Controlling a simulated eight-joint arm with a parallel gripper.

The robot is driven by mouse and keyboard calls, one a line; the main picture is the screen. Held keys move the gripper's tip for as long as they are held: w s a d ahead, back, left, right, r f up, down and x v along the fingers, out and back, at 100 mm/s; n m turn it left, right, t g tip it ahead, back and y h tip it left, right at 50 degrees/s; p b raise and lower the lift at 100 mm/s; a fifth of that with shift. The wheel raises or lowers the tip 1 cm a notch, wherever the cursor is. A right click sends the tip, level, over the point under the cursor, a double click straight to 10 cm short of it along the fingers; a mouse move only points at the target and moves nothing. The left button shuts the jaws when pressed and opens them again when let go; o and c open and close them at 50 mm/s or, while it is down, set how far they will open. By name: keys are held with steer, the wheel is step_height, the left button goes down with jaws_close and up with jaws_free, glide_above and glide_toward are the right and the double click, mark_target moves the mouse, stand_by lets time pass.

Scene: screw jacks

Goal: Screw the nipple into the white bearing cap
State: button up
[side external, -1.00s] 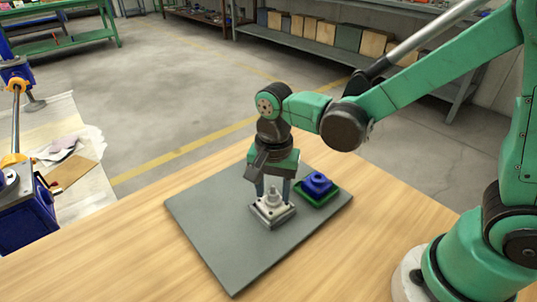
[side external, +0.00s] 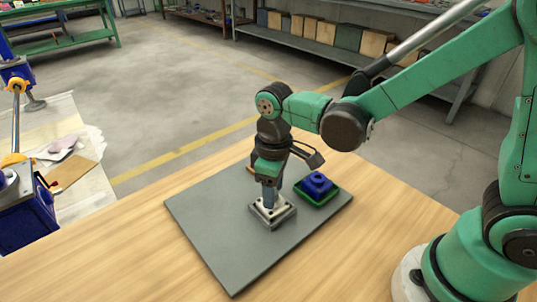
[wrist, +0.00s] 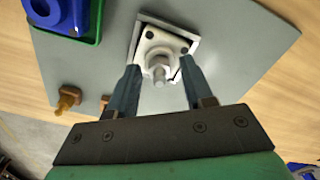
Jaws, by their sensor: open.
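The white bearing cap (wrist: 151,42) sits on the grey board in a pale square holder; it also shows in the side view (side external: 283,213) below my gripper. A pale grey nipple (wrist: 160,73) stands in the middle of the cap, with a hex-like collar under its tip. How deep its thread sits is hidden. My gripper (wrist: 161,76) points down over the cap. Its two fingers are open, one on each side of the nipple, with visible gaps. In the side view my gripper (side external: 269,199) hides the nipple.
A blue cap (side external: 318,184) sits in a green tray (side external: 331,198) close to the right. A brass-coloured fitting (wrist: 68,98) and part of another (wrist: 104,102) are on the board beside my gripper. The front of the grey board (side external: 228,262) is clear.

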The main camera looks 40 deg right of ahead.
jaws_close()
steer(key=m, duration=1)
steer(key=shift+f+m, duration=0.1)
steer(key=shift+m, duration=0.3)
steer(key=m, duration=0.3)
steer(key=shift+m, duration=0.4)
steer(key=m, duration=0.3)
steer(key=shift+m, duration=0.4)
steer(key=m, duration=0.5)
steer(key=shift+d+m, duration=0.1)
steer(key=shift+m, duration=0.2)
steer(key=shift+o, duration=1)
jaws_free()
